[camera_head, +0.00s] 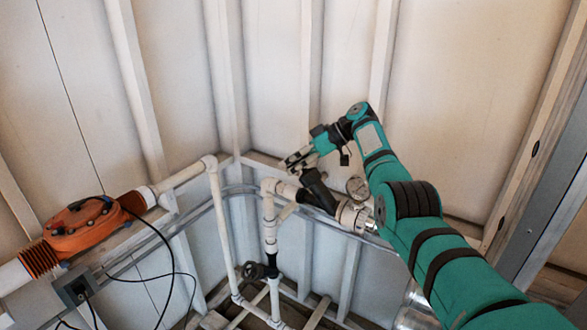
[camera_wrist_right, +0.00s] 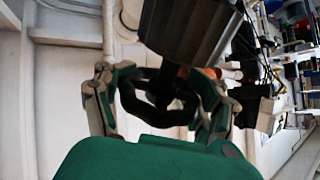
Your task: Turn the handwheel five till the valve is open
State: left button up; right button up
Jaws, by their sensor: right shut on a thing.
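In the right wrist view, a black handwheel (camera_wrist_right: 160,118) sits between the two fingers of my right gripper (camera_wrist_right: 160,98), which is shut on it. Its stem runs up into a dark ribbed valve body (camera_wrist_right: 190,35). In the head view, my right gripper (camera_head: 298,158) is at the upper end of a dark angled valve body (camera_head: 318,190) on the white pipework. The handwheel is hard to make out there behind the fingers. My left gripper is in neither view. Whether the valve is open or closed cannot be told.
An orange unit (camera_head: 85,225) with black cables is at the left. A round gauge (camera_head: 358,187) is just right of the valve. White pipes (camera_head: 220,225) run along the corner. Another dark handwheel (camera_head: 253,271) is lower down. A metal post (camera_head: 550,190) stands at the right.

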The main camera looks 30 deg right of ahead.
jog(key=shift+s+a+f, duration=0.1)
jog(key=shift+s+f, duration=0.05)
jog(key=shift+f, duration=0.3)
jog(key=o, duration=1.3)
jog(key=shift+r, duration=0.15)
jog(key=shift+r, duration=0.1)
jog(key=shift+d+r, duration=0.35)
jog(key=v, duration=1.1)
jog(key=shift+f, duration=0.1)
